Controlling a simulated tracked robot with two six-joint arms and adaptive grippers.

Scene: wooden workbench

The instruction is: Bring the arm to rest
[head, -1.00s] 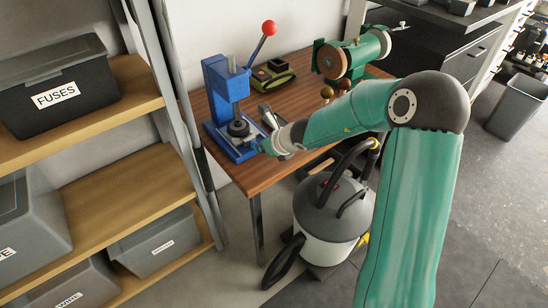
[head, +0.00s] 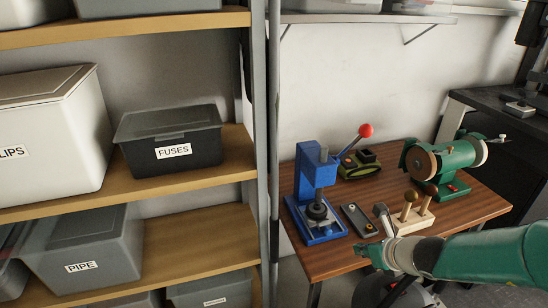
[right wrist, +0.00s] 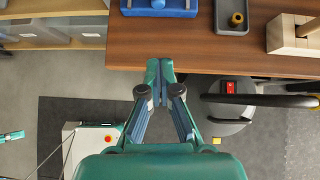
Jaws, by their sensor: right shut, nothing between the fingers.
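My right arm comes in from the lower right of the head view. My right gripper (head: 364,250) is at the front edge of the workbench, in front of the blue press. In the right wrist view the right gripper (right wrist: 160,68) has its fingertips together with nothing between them, just off the bench's edge. A small teal piece at the left edge of that view looks like the tip of my left gripper (right wrist: 12,136). Its jaws are too small and cut off to read. The head view does not show my left arm.
The wooden workbench (head: 462,210) bears a blue press (head: 308,185), a grey tray (head: 358,220), a wooden block with handled tools (head: 415,222) and a green grinder (head: 450,165). A vacuum cleaner (right wrist: 232,120) stands below. Shelves with a fuses bin (head: 172,140) are at left.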

